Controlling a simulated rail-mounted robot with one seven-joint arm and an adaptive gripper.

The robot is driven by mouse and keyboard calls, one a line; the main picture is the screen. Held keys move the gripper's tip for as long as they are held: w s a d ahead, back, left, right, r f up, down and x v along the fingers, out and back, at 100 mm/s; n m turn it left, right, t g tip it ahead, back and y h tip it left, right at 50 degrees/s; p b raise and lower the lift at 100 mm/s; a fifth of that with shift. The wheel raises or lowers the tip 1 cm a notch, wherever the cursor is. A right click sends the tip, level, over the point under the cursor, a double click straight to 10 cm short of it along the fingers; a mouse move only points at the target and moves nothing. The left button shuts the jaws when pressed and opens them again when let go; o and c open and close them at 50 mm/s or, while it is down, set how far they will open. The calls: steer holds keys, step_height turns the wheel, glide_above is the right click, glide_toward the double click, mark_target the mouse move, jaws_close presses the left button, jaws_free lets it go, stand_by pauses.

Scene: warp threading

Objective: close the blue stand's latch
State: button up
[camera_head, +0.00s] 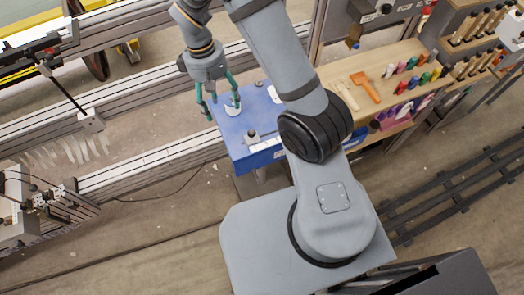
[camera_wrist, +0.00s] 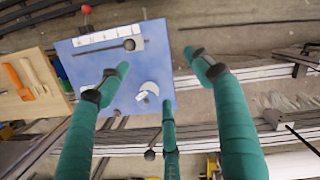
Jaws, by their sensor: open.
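The blue stand (camera_head: 237,135) is a flat blue panel left of the wooden bench; it also shows in the wrist view (camera_wrist: 82,68). A white rounded piece (camera_head: 233,104) sits on its face and also shows in the wrist view (camera_wrist: 148,90). A thin dark rod with a round knob (camera_wrist: 128,44) lies along the panel by a white marked strip (camera_wrist: 98,37). I cannot tell which of these is the latch. My gripper (camera_head: 217,101) has green fingers spread apart and empty over the stand's left part. In the wrist view my gripper (camera_wrist: 160,78) frames the white piece without visibly gripping it.
A wooden bench (camera_head: 390,60) with an orange tool (camera_head: 365,87) and several coloured pegs adjoins the stand at right. Metal rails (camera_head: 150,165) run left of the stand. A red ball (camera_wrist: 86,9) shows beyond the panel in the wrist view. Floor lies open at lower left.

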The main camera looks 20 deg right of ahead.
steer(key=shift+c, duration=0.9)
